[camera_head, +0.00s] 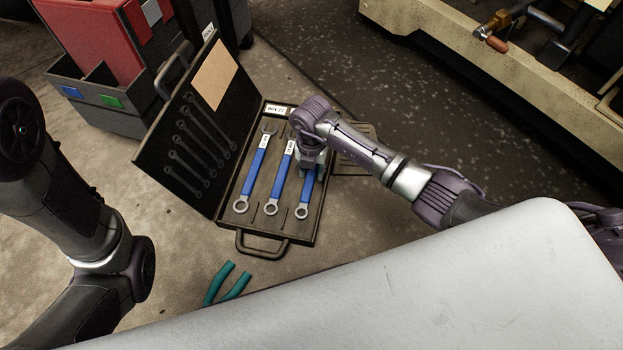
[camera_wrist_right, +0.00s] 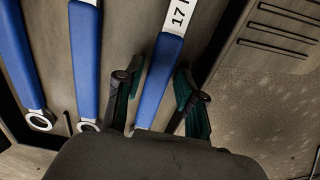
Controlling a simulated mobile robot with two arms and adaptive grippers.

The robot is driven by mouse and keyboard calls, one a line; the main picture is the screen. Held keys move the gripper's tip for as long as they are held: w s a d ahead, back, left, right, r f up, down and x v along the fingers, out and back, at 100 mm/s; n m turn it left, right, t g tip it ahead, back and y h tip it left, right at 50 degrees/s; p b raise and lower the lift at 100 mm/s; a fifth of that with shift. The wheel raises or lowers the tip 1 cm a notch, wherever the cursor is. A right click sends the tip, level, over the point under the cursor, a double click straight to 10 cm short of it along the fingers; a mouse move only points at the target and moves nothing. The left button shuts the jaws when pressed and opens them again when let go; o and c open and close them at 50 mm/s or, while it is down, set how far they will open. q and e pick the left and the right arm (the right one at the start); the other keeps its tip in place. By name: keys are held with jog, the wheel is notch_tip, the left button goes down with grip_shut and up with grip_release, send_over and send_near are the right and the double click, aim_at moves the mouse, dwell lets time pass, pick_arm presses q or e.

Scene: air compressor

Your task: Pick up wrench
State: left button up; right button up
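Three wrenches with blue handles lie side by side in an open black case (camera_head: 297,238) in the head view: left wrench (camera_head: 254,175), middle wrench (camera_head: 278,180) and right wrench (camera_head: 306,193). My right gripper (camera_head: 312,170) is over the right wrench and hides its upper part. In the right wrist view, the right gripper's (camera_wrist_right: 162,78) teal-padded fingers stand apart, one on each side of the handle of the right wrench (camera_wrist_right: 157,92), marked 17. Firm contact does not show. My left gripper (camera_head: 226,284) shows only two teal fingertips, apart and empty, below the case.
The case lid (camera_head: 222,85) stands raised at the left of the wrenches. A red and grey tool bin (camera_head: 100,100) is at the upper left. A beige machine frame (camera_head: 480,70) is at the upper right. Dark floor between is clear.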

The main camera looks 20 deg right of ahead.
jog(key=shift+c, duration=0.3)
grip_shut()
